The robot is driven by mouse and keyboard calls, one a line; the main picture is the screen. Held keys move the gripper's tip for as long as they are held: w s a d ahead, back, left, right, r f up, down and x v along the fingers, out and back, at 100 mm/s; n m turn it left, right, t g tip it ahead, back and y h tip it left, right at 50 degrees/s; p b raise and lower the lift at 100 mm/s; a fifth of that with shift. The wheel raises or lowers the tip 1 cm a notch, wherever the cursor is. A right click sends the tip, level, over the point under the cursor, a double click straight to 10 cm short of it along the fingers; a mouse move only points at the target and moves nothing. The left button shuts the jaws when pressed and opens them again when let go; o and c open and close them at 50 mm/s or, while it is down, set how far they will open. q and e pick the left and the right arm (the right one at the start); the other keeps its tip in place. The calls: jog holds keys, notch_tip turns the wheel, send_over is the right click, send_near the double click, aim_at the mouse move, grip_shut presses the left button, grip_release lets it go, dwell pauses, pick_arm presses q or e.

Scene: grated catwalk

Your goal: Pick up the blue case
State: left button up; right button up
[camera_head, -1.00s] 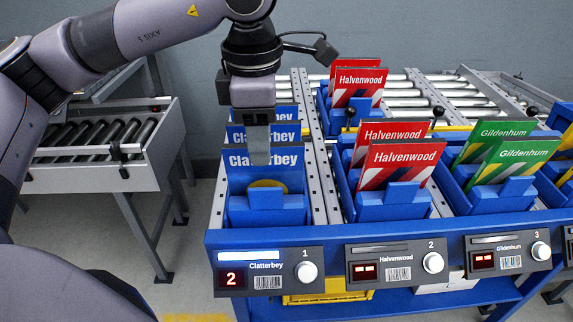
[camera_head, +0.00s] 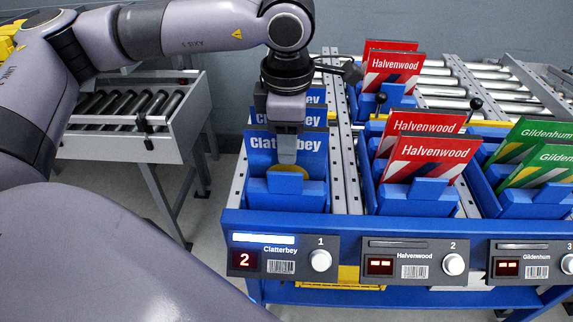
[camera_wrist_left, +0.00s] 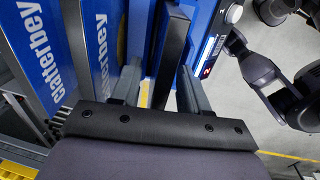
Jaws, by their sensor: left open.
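Blue cases labelled Clatterbey stand upright, one behind another, in the leftmost blue holder (camera_head: 258,196). The front blue case (camera_head: 262,150) is the most visible; its lower part is hidden by the holder's front. My right gripper is not seen.
Red Halvenwood cases (camera_head: 430,158) and green Gildenhum cases (camera_head: 540,165) stand in holders to the right. Panel 1 (camera_head: 283,257) shows a red 2. Metal rails flank the blue cases. A roller conveyor (camera_head: 130,120) stands at the left behind my arm.

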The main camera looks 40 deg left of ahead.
pick_arm(q)
grip_shut()
